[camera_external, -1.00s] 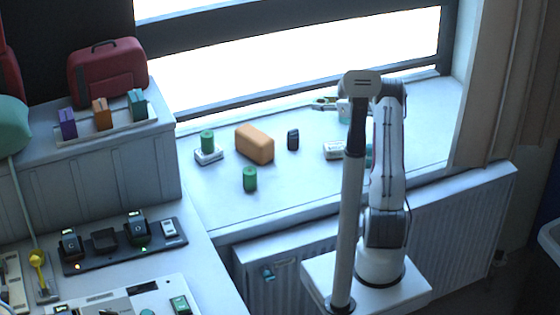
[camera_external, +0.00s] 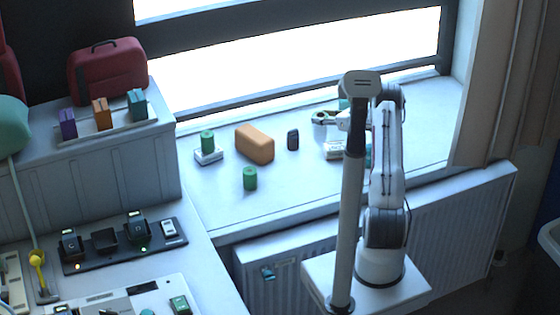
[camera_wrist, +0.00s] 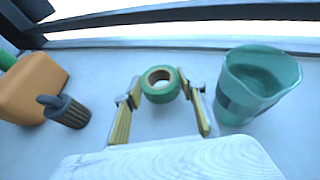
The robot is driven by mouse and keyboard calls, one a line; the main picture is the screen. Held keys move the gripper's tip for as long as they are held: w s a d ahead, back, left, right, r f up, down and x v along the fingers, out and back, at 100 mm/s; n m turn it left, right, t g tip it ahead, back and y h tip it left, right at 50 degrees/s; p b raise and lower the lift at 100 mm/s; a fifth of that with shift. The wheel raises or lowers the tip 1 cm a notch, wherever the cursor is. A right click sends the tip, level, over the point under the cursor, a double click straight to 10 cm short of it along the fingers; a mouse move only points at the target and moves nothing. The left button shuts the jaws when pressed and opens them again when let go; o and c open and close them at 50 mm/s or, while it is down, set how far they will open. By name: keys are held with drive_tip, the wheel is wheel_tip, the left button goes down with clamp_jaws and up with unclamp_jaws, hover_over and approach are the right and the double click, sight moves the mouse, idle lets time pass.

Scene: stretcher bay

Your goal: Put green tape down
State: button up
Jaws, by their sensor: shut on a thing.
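The green tape (camera_wrist: 161,84) is a roll with a brown core, seen in the wrist view between the tips of my gripper (camera_wrist: 158,92). My gripper is shut on it. In the external view my gripper (camera_external: 322,117) is over the right part of the window sill, behind my arm. The tape cannot be made out clearly there. I cannot tell whether the tape touches the sill.
A teal cup (camera_wrist: 257,84) stands close right of the tape. An orange block (camera_external: 255,144) and a small dark cylinder (camera_external: 293,139) are to the left.

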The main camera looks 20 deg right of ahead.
drive_tip(key=shift+f, duration=1.2)
drive_tip(key=shift+f, duration=0.2)
drive_tip(key=o, duration=0.9)
drive_tip(key=shift+o, duration=0.2)
drive_tip(key=shift+r, duration=0.2)
drive_tip(key=shift+v, duration=0.85)
drive_tip(key=v, duration=1)
drive_tip(key=shift+s+d+r, duration=0.1)
drive_tip(key=shift+r, duration=0.1)
